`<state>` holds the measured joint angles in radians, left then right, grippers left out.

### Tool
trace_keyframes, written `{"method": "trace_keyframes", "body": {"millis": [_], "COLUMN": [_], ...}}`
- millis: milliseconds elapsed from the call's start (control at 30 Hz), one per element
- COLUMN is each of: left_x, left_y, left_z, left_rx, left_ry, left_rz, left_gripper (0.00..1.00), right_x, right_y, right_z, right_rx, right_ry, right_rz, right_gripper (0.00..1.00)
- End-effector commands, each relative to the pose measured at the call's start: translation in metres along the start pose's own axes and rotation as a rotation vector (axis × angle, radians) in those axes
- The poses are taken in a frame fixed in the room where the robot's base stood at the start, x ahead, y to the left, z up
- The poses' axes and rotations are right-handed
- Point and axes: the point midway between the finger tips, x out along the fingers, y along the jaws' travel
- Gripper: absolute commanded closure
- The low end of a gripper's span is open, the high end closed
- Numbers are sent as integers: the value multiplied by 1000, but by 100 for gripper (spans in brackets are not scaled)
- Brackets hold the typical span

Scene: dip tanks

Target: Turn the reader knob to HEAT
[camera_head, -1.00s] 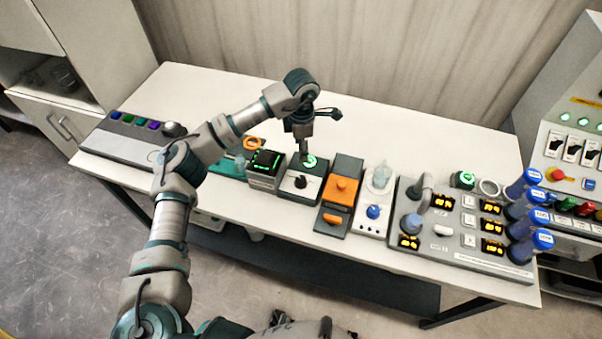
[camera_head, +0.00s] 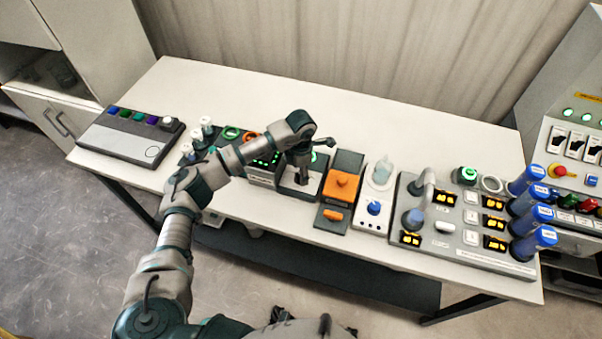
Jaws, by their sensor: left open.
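The reader (camera_head: 313,188) is a small dark-framed unit with a pale face and a round green-lit display (camera_head: 318,157). Its black knob, near the front of the face, is now covered by my left gripper, so its setting cannot be read. My left gripper (camera_head: 302,180) points down over the front part of the reader, at the knob. Its jaws are open, though the fingers are small and dark here. I cannot tell if they touch the knob. My right gripper is not in view.
A dark box with green digits (camera_head: 262,178) stands just left of the reader, partly behind my arm. An orange-topped unit (camera_head: 341,186) stands close on its right. Further right are a white unit with a blue knob (camera_head: 374,208) and a grey panel (camera_head: 455,255). The table's back (camera_head: 400,120) is clear.

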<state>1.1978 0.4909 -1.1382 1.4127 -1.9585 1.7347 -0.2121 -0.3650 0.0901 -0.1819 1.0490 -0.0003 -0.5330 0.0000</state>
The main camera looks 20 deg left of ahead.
Motion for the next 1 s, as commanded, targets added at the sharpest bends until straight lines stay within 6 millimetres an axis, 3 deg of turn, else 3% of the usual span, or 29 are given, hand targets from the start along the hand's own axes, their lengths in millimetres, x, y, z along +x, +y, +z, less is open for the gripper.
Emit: {"method": "trace_keyframes", "body": {"millis": [133, 433, 467, 700, 1000], "left_x": [13, 16, 16, 16, 16], "left_y": [0, 0, 0, 0, 1], "left_z": [0, 0, 0, 0, 0], "left_rx": [1, 1, 1, 1, 27], "left_ry": [1, 0, 0, 0, 0], "left_rz": [0, 1, 1, 1, 2], "left_gripper": [36, 36, 39, 96, 96], "right_x": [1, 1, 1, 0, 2], "right_y": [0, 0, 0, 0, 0], "right_z": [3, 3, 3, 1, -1], "right_rx": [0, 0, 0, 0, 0], "right_ry": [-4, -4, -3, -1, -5], "right_rz": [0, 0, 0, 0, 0], "right_gripper": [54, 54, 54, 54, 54]}}
